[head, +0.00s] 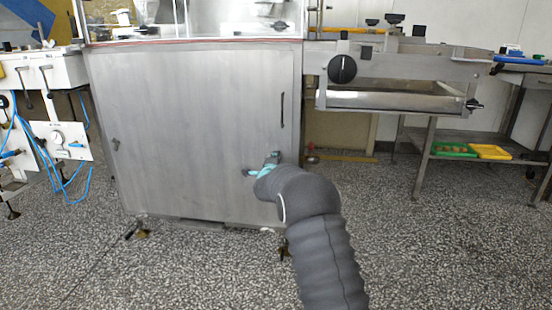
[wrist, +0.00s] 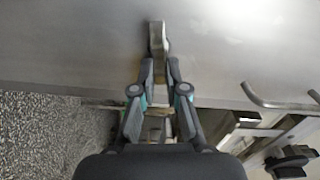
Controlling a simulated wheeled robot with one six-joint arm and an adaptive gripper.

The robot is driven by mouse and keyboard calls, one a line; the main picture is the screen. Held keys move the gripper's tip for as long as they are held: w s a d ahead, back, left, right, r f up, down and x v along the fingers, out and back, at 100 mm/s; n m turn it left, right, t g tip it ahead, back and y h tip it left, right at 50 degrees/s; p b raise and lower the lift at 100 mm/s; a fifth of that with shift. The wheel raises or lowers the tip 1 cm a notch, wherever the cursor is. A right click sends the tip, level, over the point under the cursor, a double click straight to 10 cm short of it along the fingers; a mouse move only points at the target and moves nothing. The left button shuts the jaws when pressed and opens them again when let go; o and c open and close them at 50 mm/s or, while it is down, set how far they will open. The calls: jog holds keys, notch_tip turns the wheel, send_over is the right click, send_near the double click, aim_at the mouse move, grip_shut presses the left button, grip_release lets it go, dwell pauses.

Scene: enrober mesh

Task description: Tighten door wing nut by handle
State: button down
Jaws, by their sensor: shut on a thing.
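The grey steel door (head: 195,120) of the machine cabinet is closed flat. My gripper (head: 262,168) is at its lower right part, against the door face. In the wrist view my gripper (wrist: 159,68) is shut on a small metal wing nut handle (wrist: 157,36), which sticks out between the fingertips in front of the door (wrist: 90,40). The gripper hides most of this nut in the head view. A second small fastener (head: 116,144) is on the door's left side.
A vertical bar handle (head: 282,110) stands out from the door above my gripper; it also shows in the wrist view (wrist: 275,103). A conveyor frame with a black knob (head: 342,69) juts out to the right. The speckled floor (head: 200,265) in front is mostly clear.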

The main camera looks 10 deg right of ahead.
jog(key=shift+f+m, duration=0.2)
jog(key=shift+m, duration=0.6)
jog(key=c, duration=1.2)
grip_release()
jog(key=shift+a, duration=0.1)
jog(key=v, duration=1.2)
